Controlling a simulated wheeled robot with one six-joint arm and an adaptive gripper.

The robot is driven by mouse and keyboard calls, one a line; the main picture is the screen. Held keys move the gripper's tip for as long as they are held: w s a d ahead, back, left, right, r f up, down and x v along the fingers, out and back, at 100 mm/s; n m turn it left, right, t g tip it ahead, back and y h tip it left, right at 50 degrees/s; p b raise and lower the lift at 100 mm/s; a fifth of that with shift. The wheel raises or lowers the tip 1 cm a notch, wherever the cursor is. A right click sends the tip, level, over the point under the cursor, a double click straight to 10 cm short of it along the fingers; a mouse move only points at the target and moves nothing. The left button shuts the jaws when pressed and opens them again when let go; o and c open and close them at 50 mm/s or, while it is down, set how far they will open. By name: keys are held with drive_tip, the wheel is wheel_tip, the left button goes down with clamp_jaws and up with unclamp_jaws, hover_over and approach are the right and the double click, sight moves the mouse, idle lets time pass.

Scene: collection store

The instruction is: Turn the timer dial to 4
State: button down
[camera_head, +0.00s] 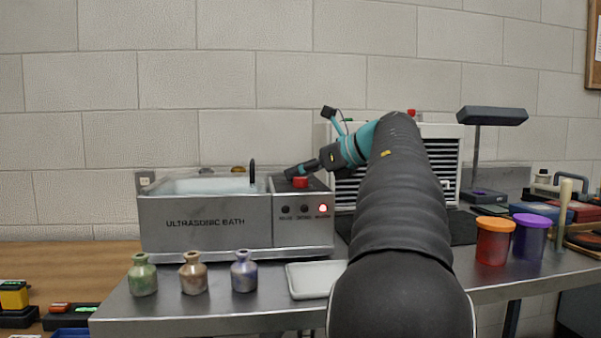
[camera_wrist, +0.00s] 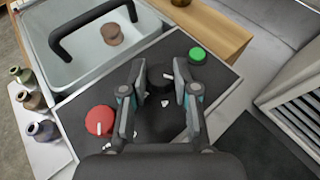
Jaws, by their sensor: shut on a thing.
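The ultrasonic bath (camera_head: 205,224) stands on the steel bench, with its control box at the right end. In the wrist view the black timer dial (camera_wrist: 158,78) sits on the box's dark top, with a short white pointer mark towards its right side. My gripper (camera_wrist: 160,88) is shut on this dial, one finger on each side. White printed marks show around the dial, but I cannot read the numbers. In the head view my gripper (camera_head: 293,172) is over the control box, and the dial cannot be made out there.
A red knob (camera_wrist: 100,120) and a green button (camera_wrist: 197,54) flank the dial. The open bath basin (camera_wrist: 88,75) has a black handle across it. Small bottles (camera_head: 192,273) and a white tray (camera_head: 313,279) stand in front. A red lamp (camera_head: 323,208) glows on the box front.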

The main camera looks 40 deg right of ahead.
drive_tip(key=shift+a+m+t+h+b, duration=0.25)
drive_tip(key=shift+m+h+b, duration=0.35)
drive_tip(key=shift+m+h, duration=0.55)
drive_tip(key=m+h, duration=0.2)
drive_tip(key=h, duration=0.1)
drive_tip(key=shift+a+r+m+p, duration=0.1)
drive_tip(key=shift+r+m+p, duration=0.05)
drive_tip(key=shift+m+p, duration=0.15)
drive_tip(key=shift+m+h+p, duration=0.75)
drive_tip(key=shift+m+h, duration=0.9)
drive_tip(key=shift+h, duration=0.5)
drive_tip(key=shift+m+g+h, duration=0.3)
drive_tip(key=shift+g, duration=0.15)
